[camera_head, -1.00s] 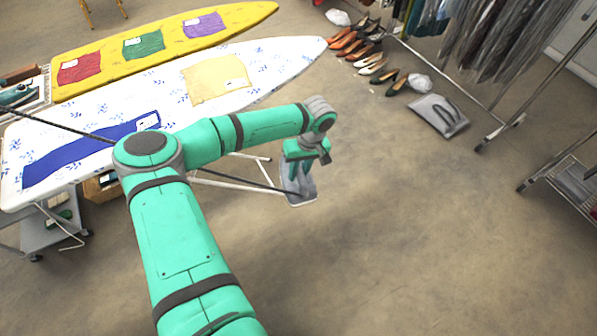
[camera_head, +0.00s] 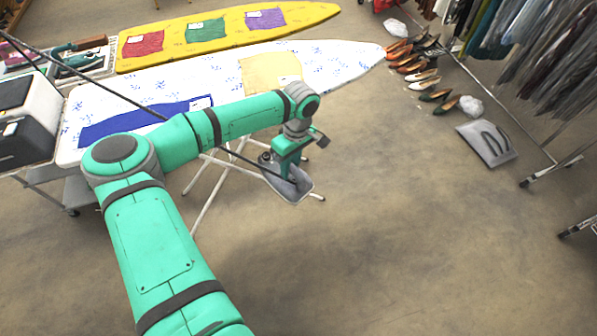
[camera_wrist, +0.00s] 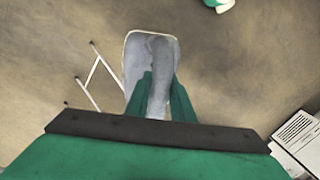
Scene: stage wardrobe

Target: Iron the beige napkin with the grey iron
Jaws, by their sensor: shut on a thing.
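The beige napkin (camera_head: 268,72) lies flat on the white, blue-flowered ironing board (camera_head: 335,62), toward its pointed right end. A small light tag shows on it. My gripper (camera_head: 285,168) is shut on the grey iron (camera_head: 298,188) and holds it in the air over the floor, in front of the board's near edge. The iron is apart from the napkin. In the wrist view the iron (camera_wrist: 137,50) sits between my two green fingers (camera_wrist: 158,95), its handle running between them. My arm hides part of the board.
A blue cloth (camera_head: 105,127) lies on the same board. A yellow board (camera_head: 330,13) behind bears red, green and purple cloths. A dark box (camera_head: 22,120) stands at the left. Shoes (camera_head: 415,65) and a clothes rack (camera_head: 560,165) are at the right. The floor in front is clear.

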